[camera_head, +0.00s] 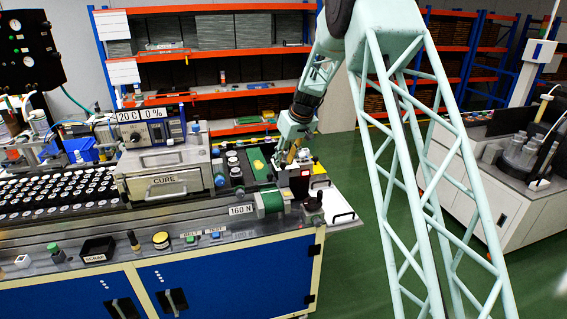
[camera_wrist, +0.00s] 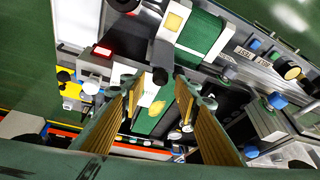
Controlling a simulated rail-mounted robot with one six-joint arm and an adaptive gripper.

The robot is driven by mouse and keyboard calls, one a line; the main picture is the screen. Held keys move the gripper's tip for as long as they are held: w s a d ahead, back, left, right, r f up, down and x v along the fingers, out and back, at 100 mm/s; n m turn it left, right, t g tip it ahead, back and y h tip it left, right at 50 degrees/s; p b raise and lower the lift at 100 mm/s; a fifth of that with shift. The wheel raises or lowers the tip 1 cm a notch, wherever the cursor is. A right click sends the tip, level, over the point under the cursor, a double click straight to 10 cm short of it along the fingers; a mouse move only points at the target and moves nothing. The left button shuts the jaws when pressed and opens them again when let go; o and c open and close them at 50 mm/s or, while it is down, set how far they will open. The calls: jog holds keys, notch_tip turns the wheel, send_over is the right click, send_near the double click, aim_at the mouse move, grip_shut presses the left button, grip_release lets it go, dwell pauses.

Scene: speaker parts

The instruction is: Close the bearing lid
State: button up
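I cannot tell for certain which part is the bearing lid. My gripper (camera_head: 293,155) is over the right end of the bench, above a small dark machine there. In the wrist view my gripper (camera_wrist: 158,82) is open, with its two ribbed yellow-brown fingers apart. The arm and gripper partly hide the machine in the head view.
A grey box marked CURE (camera_head: 165,185) stands left of the machine. A black tray with rows of small round parts (camera_head: 60,195) is at far left. A box with a red display (camera_wrist: 102,51) sits near the fingers. Orange shelves (camera_head: 215,92) stand behind; green floor is clear right of the bench.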

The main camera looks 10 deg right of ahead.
jog(key=shift+x, duration=0.95)
jog(key=shift+c, duration=0.3)
grip_shut()
